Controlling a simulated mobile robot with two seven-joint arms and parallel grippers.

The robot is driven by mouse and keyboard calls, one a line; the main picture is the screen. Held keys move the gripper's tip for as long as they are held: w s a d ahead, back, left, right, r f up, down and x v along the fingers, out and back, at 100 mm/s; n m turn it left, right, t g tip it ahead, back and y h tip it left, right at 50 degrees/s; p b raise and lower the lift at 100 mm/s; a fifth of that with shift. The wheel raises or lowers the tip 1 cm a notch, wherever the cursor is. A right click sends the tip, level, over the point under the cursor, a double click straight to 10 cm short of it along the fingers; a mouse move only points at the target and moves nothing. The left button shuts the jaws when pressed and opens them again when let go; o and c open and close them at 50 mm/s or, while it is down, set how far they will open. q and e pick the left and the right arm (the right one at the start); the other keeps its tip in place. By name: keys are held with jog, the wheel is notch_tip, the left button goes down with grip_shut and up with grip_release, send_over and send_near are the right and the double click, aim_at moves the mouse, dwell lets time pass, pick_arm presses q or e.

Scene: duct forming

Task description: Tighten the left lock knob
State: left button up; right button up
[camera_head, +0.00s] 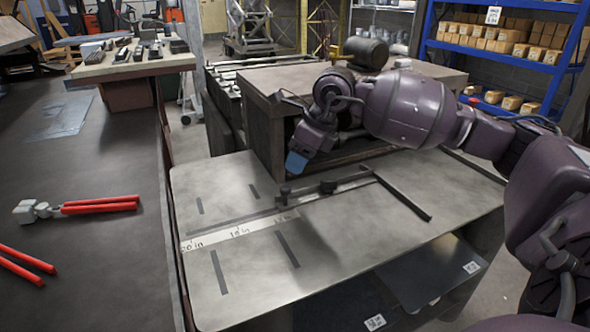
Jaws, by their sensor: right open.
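The left lock knob (285,191) is a small dark knob on the slotted guide bar that lies across the grey metal machine table. A second dark knob (328,187) sits further right on the same bar. My right gripper (297,162) comes in from the right on a purple arm. Its blue fingertip hangs above and slightly behind the left knob, apart from it. The gripper is open and holds nothing that I can see; its other finger is hard to make out. My left gripper is out of view.
A printed inch scale (238,232) and dark slots mark the table's left part. The machine's boxy housing (262,112) rises right behind the gripper. A dark bar (403,196) lies to the right. A dark bench (75,265) at left holds red-handled tools (100,205).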

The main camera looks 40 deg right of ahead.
jog(key=shift+v, duration=0.95)
